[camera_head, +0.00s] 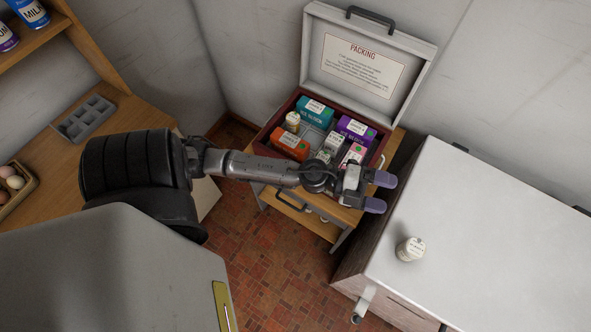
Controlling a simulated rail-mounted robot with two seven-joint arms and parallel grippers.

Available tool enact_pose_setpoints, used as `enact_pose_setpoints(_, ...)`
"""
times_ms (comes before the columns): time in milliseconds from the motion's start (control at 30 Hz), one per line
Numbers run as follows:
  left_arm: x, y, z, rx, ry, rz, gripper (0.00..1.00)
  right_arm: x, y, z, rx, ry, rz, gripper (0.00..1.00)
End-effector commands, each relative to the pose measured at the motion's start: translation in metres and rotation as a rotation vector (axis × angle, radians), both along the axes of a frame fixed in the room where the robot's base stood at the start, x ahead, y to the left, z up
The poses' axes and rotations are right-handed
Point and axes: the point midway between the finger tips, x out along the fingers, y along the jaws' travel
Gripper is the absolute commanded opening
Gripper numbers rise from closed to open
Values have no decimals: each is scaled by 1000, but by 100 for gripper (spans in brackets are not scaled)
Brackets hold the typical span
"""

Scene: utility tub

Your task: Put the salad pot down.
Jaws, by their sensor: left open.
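A small white pot with a printed label (410,249), which may be the salad pot, stands on the white top of the utility tub unit (480,225) near its left edge. My left gripper (383,193) is open and empty, its two purple-grey fingers pointing right. In the picture it is above and left of the pot, apart from it, over the gap between the case and the white top. Another small pot with a pale lid (292,121) is in the open case (262,143). My right gripper does not show.
The open case, its lid up with a packing notice (363,66), holds several boxes and stands on a small wooden table (315,222). A wooden counter (125,110) at left carries a grey compartment tray (84,118). Most of the white top is clear.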

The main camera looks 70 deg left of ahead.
Motion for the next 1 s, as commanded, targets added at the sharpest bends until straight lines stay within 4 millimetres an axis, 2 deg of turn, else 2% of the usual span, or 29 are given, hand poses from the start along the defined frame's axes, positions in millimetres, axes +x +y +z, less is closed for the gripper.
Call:
enact_pose_setpoints(67,-2,13,8,-179,44,197,83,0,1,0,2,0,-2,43)
enact_pose_setpoints(167,-10,37,1,-357,163,450,83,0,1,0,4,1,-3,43)
enact_pose_setpoints(300,-41,60,-35,-534,442,768,83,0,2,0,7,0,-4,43)
enact_pose_setpoints(367,-61,63,-54,-580,588,876,83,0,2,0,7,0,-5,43)
enact_pose_setpoints(500,-113,53,-92,-627,938,1038,83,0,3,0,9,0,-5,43)
enact_pose_setpoints(700,-176,25,-115,-607,1325,1101,83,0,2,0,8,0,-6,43)
enact_pose_setpoints(833,-198,14,-118,-586,1458,1098,83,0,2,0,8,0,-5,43)
enact_pose_setpoints(1000,-208,9,-119,-572,1515,1091,83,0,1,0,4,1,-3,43)
